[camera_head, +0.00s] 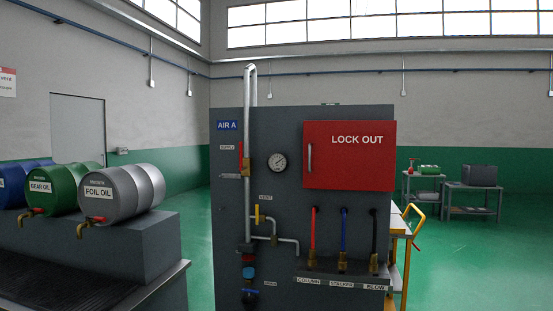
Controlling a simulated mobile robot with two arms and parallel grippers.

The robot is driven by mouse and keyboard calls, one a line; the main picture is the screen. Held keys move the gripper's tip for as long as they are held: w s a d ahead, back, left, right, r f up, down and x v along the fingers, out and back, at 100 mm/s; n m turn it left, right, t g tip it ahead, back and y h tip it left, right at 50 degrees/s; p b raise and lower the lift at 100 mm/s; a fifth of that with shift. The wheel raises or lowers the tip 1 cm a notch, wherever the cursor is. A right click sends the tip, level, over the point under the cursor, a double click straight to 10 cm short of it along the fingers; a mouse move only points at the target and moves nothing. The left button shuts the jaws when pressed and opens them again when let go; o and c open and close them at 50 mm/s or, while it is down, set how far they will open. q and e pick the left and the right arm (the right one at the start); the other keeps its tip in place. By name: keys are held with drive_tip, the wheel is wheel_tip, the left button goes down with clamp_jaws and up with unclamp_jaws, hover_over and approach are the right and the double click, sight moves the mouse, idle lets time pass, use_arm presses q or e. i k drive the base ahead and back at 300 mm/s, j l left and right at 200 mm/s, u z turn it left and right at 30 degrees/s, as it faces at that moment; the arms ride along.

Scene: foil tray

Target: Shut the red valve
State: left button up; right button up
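A dark grey panel (284,205) stands in the middle of the head view, with a metal pipe (248,205) running down its left side. A red valve lever (241,154) stands upright along the pipe, above a brass valve body (247,167) and right of a small supply label (227,147). A yellow valve handle (257,213) sits lower, near a vent label (265,197). Neither of my grippers shows in this view.
A round gauge (278,162) and a red lock out box (350,155) are on the panel. Red, blue and black hoses (344,228) rise from a lower ledge. Barrels with red-handled taps (99,221) lie at left. A yellow-handled cart (416,216) stands behind at right.

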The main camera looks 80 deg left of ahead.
sight(241, 168)
drive_tip(key=j+u, duration=0.15)
drive_tip(key=u, duration=0.3)
drive_tip(key=k+j+u, duration=0.1)
drive_tip(key=j+u, duration=0.15)
drive_tip(key=u, duration=0.25)
drive_tip(key=j+u, duration=0.2)
drive_tip(key=u, duration=0.25)
drive_tip(key=j+u, duration=0.15)
drive_tip(key=u, duration=0.35)
drive_tip(key=i+j+u, duration=0.15)
drive_tip(key=j, duration=0.3)
drive_tip(key=i+j+u, duration=0.2)
drive_tip(key=j, duration=0.2)
drive_tip(key=i+j+u, duration=0.15)
drive_tip(key=i+j, duration=0.15)
drive_tip(key=j, duration=0.1)
